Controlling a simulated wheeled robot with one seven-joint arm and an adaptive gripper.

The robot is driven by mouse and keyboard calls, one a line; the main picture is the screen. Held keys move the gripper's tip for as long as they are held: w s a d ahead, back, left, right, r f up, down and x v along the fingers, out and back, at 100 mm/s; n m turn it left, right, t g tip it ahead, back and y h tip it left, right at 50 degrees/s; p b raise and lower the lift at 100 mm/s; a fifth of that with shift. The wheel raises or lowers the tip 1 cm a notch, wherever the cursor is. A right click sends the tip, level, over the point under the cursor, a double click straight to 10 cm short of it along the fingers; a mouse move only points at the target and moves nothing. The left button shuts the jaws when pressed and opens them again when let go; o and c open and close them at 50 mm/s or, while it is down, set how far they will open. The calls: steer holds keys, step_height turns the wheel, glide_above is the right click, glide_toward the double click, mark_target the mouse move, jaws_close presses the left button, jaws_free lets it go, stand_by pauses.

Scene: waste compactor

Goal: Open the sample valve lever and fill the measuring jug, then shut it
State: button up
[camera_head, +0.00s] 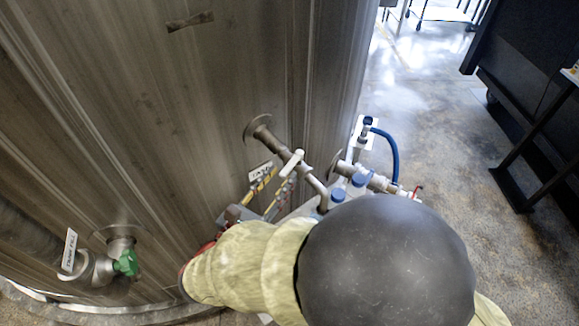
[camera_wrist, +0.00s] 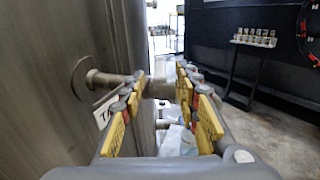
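The sample valve shows in the head view as a metal pipe (camera_head: 264,131) from the tank wall, with a pale lever (camera_head: 292,163) slanting across it and a spout bending down. My gripper (camera_head: 279,182) is just below and left of the lever, with its yellow-padded fingers pointing up toward the pipe. In the wrist view my gripper (camera_wrist: 161,84) is open, fingers spread, and the pipe (camera_wrist: 110,79) runs across at the fingertips; I cannot tell whether they touch. The lever is not clear there. I cannot pick out the measuring jug for certain; my arm covers the area below the spout.
Blue-capped fittings (camera_head: 359,179) and a blue hose (camera_head: 392,150) are right of the spout. A green-handled valve (camera_head: 126,263) with a tag (camera_head: 70,247) is at the lower left. A dark bench (camera_head: 530,90) stands at right. Open floor (camera_head: 430,130) lies between.

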mark_target(298, 156)
steer(key=shift+b+x, duration=0.45)
steer(key=shift+x, duration=2.1)
steer(key=shift+c, duration=1.3)
jaws_close()
